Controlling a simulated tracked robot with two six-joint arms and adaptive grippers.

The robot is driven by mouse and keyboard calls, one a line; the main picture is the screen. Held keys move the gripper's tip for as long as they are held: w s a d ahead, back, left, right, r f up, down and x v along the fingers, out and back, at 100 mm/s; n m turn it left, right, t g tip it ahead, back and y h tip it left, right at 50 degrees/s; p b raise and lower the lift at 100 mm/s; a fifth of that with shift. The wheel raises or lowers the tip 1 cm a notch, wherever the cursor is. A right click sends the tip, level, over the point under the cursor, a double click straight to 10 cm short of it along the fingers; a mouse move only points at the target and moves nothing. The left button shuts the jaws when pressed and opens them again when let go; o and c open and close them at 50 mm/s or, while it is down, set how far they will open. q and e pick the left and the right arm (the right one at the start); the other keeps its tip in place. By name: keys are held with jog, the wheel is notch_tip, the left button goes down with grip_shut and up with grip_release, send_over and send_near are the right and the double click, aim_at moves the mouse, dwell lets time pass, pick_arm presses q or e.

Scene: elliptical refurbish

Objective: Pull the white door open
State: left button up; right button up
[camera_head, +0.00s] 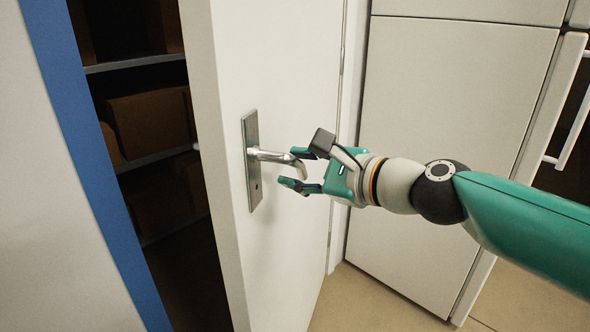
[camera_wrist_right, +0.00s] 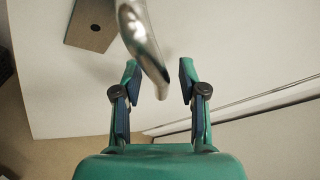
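The white door (camera_head: 285,62) stands ajar in the head view, with a dark gap between its left edge and the blue frame. A metal lever handle (camera_head: 272,156) on a rectangular plate (camera_head: 251,160) sticks out from its face. My right gripper (camera_head: 296,169) is at the free end of the lever, coming from the right. In the right wrist view the handle (camera_wrist_right: 143,42) reaches down between the two open fingers (camera_wrist_right: 158,88). Gaps show on both sides of it, so the fingers are not closed on it. My left gripper is not in view.
A blue door frame (camera_head: 92,150) and a pale wall (camera_head: 45,200) stand at left. Shelves with brown boxes (camera_head: 150,122) show in the dark gap. White cabinet doors (camera_head: 450,95) stand at right, behind my right arm. Tan floor (camera_head: 365,305) is clear below.

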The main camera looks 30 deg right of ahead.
jog(key=shift+s+d+r, duration=0.15)
jog(key=shift+s+d, duration=0.05)
jog(key=shift+s, duration=0.15)
jog(key=v, duration=1.1)
jog(key=shift+s+a, duration=0.1)
